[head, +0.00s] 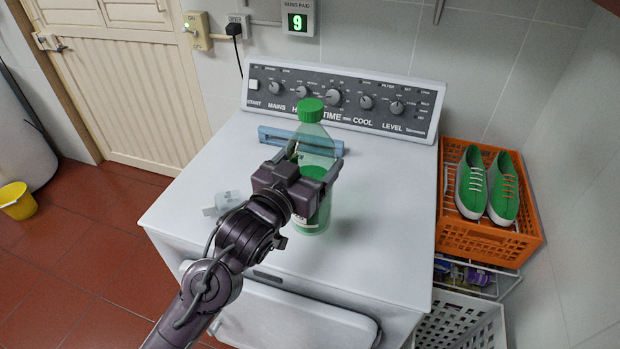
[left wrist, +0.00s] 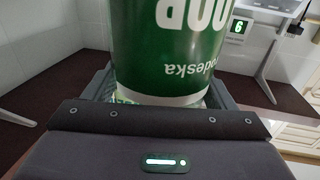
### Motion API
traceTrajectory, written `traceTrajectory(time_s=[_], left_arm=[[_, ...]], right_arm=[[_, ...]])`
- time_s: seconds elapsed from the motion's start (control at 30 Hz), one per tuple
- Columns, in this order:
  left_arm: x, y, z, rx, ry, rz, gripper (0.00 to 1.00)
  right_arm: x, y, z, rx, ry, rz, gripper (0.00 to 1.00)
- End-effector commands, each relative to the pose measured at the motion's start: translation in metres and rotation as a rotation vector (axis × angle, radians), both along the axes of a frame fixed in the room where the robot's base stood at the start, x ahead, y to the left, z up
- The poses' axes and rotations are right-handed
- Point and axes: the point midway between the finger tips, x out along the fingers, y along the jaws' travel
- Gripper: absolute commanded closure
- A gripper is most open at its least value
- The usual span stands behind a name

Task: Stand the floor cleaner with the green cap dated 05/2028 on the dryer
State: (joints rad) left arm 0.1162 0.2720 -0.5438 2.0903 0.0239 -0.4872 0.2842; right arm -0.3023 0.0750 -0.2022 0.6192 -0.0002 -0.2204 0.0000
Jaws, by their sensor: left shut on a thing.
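The floor cleaner (head: 316,217) is a clear bottle of green liquid with a green cap (head: 310,109). It is upright over the front middle of the white dryer's top (head: 385,200). Its base looks on or very near the surface; I cannot tell whether it touches. My left gripper (head: 316,166) is shut around the bottle's body. In the left wrist view the bottle's green label (left wrist: 180,45) appears upside down between the fingers, with lettering ending in "OOR". No date is readable. My right gripper is not in view.
A blue flat item (head: 275,137) lies at the back of the dryer top, and a small clear item (head: 228,202) at its left. An orange crate (head: 480,240) with green shoes (head: 488,185) stands to the right. The dryer top's right half is clear.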

Motion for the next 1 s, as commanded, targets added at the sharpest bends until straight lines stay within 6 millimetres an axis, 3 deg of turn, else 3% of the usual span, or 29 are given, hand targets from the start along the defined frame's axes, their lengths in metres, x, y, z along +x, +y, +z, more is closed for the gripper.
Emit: traceTrajectory(time_s=[0.17,0.43,0.83,0.87,1.0], left_arm=[[0.0,0.0,-0.008,-0.002,-0.006,-0.001,0.93],[0.0,0.0,-0.043,-0.003,-0.005,0.0,0.93],[0.0,0.0,-0.049,-0.003,-0.007,0.0,0.93],[0.0,0.0,-0.052,0.001,0.0,0.0,0.2],[0.0,0.0,-0.052,0.001,0.0,0.0,0.02]], right_arm=[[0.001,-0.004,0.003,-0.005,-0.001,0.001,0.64],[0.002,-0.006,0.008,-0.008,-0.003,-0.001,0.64],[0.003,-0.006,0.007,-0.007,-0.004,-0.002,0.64],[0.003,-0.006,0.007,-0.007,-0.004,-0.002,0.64],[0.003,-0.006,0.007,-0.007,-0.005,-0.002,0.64]])
